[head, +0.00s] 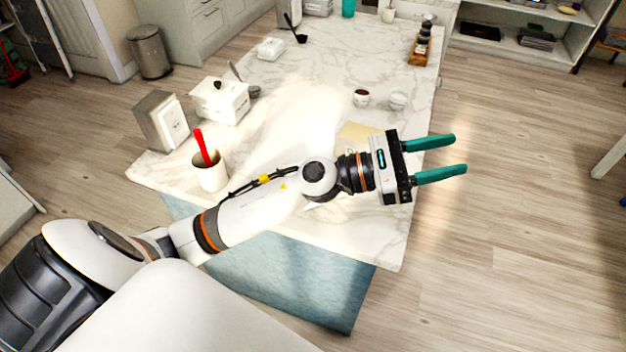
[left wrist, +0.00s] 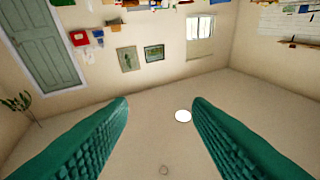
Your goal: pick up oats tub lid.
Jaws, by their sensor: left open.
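A white squarish tub (head: 226,108) with faint dark lettering stands on the marble counter, left of centre in the head view. A white lid (head: 222,86) with a dark knob is on its top. I cannot read the lettering, so I cannot tell for sure that this is the oats tub. My left gripper (head: 460,154) is open and empty, its teal fingers pointing right, past the counter's right edge and well away from the tub. Its fingers also show apart in the left wrist view (left wrist: 160,100), with nothing between them. My right gripper is out of view.
Left of the tub stands a grey and white box (head: 160,121). A white cup (head: 210,172) with a red utensil is nearer. Small jars (head: 361,98) and a bottle rack (head: 421,48) stand farther back. Open floor (head: 520,230) lies right of the counter.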

